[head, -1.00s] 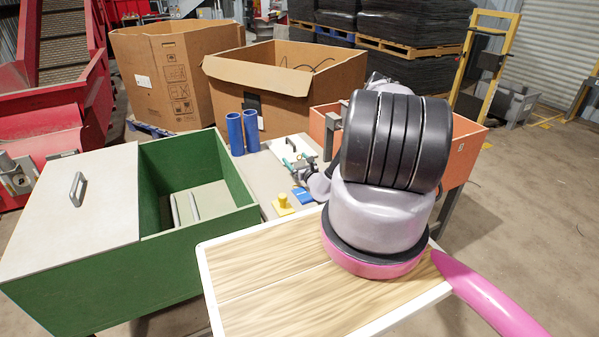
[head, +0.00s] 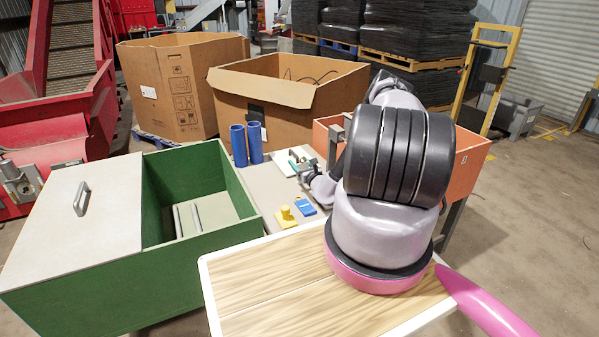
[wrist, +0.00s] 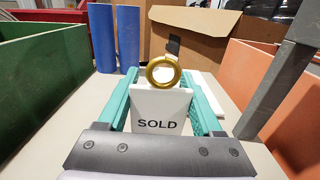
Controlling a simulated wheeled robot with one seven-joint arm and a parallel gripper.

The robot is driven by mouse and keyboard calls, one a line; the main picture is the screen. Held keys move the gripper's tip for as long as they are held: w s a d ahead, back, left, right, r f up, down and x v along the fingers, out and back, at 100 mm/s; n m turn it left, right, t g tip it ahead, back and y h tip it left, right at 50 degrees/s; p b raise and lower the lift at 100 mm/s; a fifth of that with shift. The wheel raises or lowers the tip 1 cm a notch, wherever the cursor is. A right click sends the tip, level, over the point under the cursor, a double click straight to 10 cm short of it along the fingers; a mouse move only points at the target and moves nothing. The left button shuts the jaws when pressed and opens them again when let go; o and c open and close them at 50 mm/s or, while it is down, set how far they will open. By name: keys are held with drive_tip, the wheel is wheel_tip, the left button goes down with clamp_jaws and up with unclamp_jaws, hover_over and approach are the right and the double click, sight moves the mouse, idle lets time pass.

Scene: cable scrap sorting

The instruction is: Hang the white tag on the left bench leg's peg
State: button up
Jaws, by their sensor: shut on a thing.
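The white tag (wrist: 160,110) reads SOLD and has a gold ring (wrist: 163,72) at its top. My gripper (wrist: 161,92), with teal fingers, is shut on it and holds it upright, ring up. In the head view my gripper (head: 300,160) is small and partly hidden by my arm, over the grey bench top. A grey upright post (wrist: 284,78) stands at the right of the wrist view, apart from the tag.
A green box (head: 120,285) is on the left, an orange bin (head: 470,160) on the right. Cardboard cartons (head: 290,115) stand behind.

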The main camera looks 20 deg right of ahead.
drive_tip(key=s+a+r, duration=0.2)
drive_tip(key=a+r, duration=0.4)
drive_tip(key=r, duration=0.4)
drive_tip(key=s+a+r, duration=0.1)
drive_tip(key=a+r, duration=0.5)
drive_tip(key=r, duration=0.4)
drive_tip(key=s+a+r, duration=0.2)
drive_tip(key=s+r, duration=0.3)
drive_tip(key=s, duration=0.2)
drive_tip(key=shift+s+a+h, duration=0.25)
drive_tip(key=shift+a+h, duration=0.05)
drive_tip(key=shift+a, duration=0.05)
drive_tip(key=shift+a, duration=0.1)
